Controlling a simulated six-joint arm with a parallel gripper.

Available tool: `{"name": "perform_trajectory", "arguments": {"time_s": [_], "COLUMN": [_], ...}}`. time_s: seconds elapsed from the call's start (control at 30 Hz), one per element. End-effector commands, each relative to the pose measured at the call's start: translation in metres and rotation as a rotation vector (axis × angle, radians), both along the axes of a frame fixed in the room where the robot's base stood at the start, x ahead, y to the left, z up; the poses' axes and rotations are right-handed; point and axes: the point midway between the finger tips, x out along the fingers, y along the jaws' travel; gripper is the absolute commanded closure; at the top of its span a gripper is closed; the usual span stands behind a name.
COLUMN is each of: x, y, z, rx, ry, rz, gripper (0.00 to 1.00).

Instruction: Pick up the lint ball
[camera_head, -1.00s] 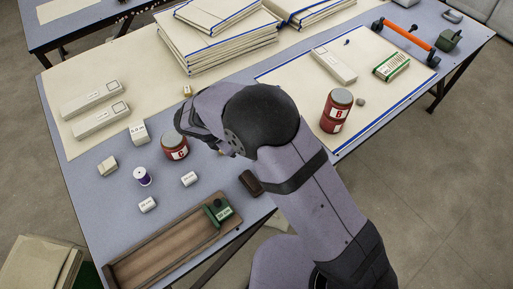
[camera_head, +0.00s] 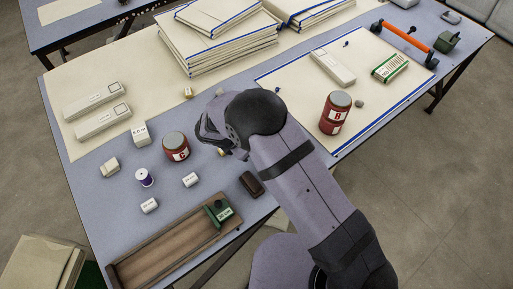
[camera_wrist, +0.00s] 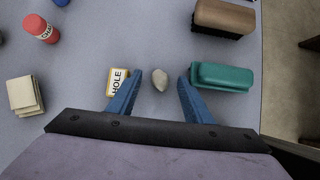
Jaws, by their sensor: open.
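A small pale beige lump (camera_wrist: 160,82), which looks like the lint ball, lies on the grey tabletop in the wrist view. My gripper (camera_wrist: 158,78) is open, with one blue finger to the left of the lump and one to the right. There is a gap on both sides, and neither finger appears to touch it. In the head view my gripper (camera_head: 212,128) is over the middle of the table, and my arm hides the spot below it. A small greyish lump (camera_head: 360,103) also lies on the cream sheet beside the red jar marked B (camera_head: 335,112).
Close to my fingers are a yellow-edged "HOLE" box (camera_wrist: 117,80) on the left and a teal block (camera_wrist: 224,77) on the right. A brown block (camera_wrist: 224,17) lies beyond. A red jar (camera_head: 176,146) and a wooden tray (camera_head: 150,262) are left of my arm.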

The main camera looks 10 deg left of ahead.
Motion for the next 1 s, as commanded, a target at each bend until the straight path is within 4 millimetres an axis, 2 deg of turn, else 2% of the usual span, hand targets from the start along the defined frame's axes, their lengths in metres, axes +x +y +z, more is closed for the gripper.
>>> {"name": "perform_trajectory", "arguments": {"time_s": [0.2,0.4,1.0], "x": [0.0002,0.0,0.0001], "y": [0.0,0.0,0.0003], "z": [-0.0006,-0.0006,0.0031], "rx": [0.0,0.0,0.001], "ry": [0.0,0.0,-0.001], "rz": [0.0,0.0,0.0], "gripper": [0.54,1.0,1.0]}}
